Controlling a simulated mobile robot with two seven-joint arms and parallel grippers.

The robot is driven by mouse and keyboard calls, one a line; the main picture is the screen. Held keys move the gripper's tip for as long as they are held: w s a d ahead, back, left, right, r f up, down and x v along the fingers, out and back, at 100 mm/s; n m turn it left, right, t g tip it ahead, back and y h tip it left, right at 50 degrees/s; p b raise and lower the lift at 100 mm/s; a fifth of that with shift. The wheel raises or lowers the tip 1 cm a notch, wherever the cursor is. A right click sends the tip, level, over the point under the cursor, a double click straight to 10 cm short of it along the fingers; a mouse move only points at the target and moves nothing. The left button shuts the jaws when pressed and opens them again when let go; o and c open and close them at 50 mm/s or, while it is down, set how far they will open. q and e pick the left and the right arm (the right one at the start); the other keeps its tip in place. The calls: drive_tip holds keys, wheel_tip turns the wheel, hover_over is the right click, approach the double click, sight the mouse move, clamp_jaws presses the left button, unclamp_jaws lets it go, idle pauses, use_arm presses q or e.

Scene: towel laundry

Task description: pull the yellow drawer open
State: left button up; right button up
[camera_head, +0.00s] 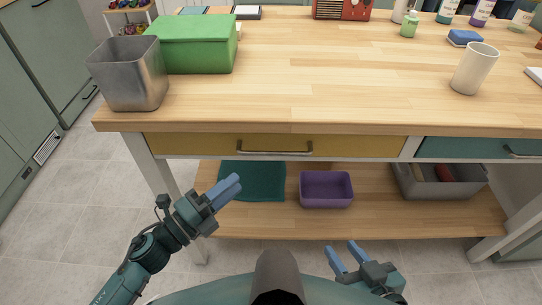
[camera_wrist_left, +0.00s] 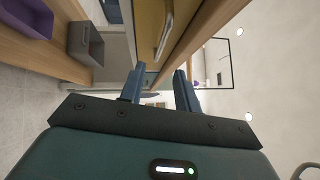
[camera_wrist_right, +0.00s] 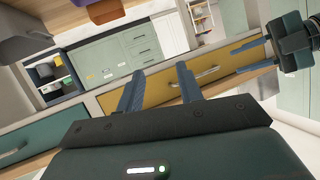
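The yellow drawer (camera_head: 200,143) is closed under the front edge of the wooden table, with a metal bar handle (camera_head: 275,152) at its middle. The drawer (camera_wrist_left: 146,22) and handle (camera_wrist_left: 164,36) also show in the left wrist view, and the drawer (camera_wrist_right: 157,91) and handle (camera_wrist_right: 207,73) in the right wrist view. My left gripper (camera_head: 231,188) is open and empty, below and left of the handle, apart from it. My right gripper (camera_head: 344,256) is open and empty, lower and to the right, farther from the drawer.
A teal drawer (camera_head: 460,148) adjoins on the right. The lower shelf holds a teal cloth (camera_head: 255,182), a purple bin (camera_head: 326,202) and a grey bin (camera_head: 445,191). On the tabletop (camera_head: 310,85) stand a metal bin (camera_head: 130,80), a green box (camera_head: 195,50) and a white cup (camera_head: 475,68).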

sight(272, 152)
use_arm(q)
drive_tip(key=p+x, duration=0.1)
drive_tip(key=x, duration=1.1)
drive_tip(key=shift+w+d+r, duration=0.1)
drive_tip(key=shift+d, duration=0.05)
clamp_jaws()
